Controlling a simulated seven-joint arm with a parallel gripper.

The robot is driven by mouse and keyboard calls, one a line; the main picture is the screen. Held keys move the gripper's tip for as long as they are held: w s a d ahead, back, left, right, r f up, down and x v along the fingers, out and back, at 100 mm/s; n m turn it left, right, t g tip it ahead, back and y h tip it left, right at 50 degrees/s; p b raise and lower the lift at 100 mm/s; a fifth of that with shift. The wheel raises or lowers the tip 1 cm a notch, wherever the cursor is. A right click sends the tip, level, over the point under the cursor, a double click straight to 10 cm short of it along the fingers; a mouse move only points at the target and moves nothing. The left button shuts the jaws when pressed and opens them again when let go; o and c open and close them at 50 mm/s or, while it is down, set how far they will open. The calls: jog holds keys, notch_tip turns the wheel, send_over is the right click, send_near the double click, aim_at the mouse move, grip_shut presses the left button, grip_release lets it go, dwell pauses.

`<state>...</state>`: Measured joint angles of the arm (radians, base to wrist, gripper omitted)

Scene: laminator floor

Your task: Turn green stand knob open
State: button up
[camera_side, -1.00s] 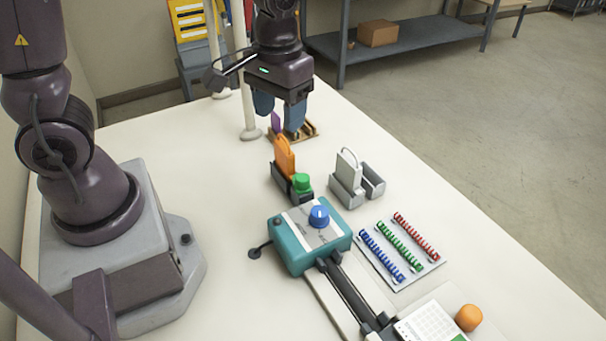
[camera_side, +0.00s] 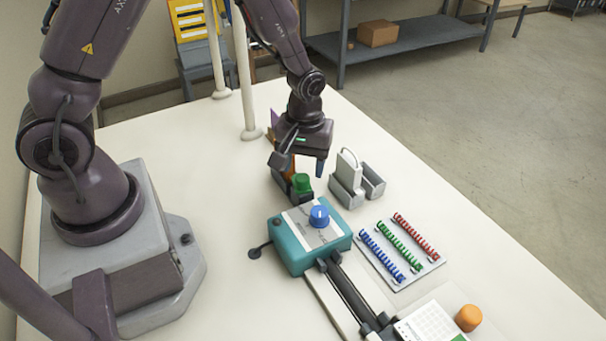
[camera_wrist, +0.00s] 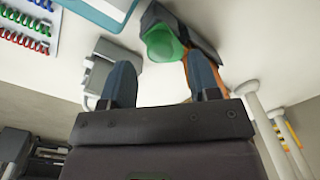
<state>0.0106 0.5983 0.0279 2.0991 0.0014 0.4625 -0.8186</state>
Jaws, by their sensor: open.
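The green knob (camera_side: 302,183) sits on the near end of a dark stand (camera_side: 304,197) that holds an orange item (camera_side: 291,165). The knob also shows in the wrist view (camera_wrist: 162,43), beyond my fingertips and between their lines. My gripper (camera_wrist: 160,82) is open and empty, its two blue fingers apart. In the side view my gripper (camera_side: 306,165) hangs just behind and above the knob, hiding most of the orange item. I cannot tell which way the knob is turned.
A teal machine (camera_side: 305,250) with a blue knob (camera_side: 319,216) stands in front of the stand. A grey stand (camera_side: 347,190) with a white item is close on the right. Coloured binding coils (camera_side: 398,246) lie further right. White posts (camera_side: 245,90) rise behind.

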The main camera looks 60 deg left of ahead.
aim_at(303, 176)
jog(key=shift+f, duration=1.65)
jog(key=c, duration=0.9)
jog(key=shift+c, duration=0.2)
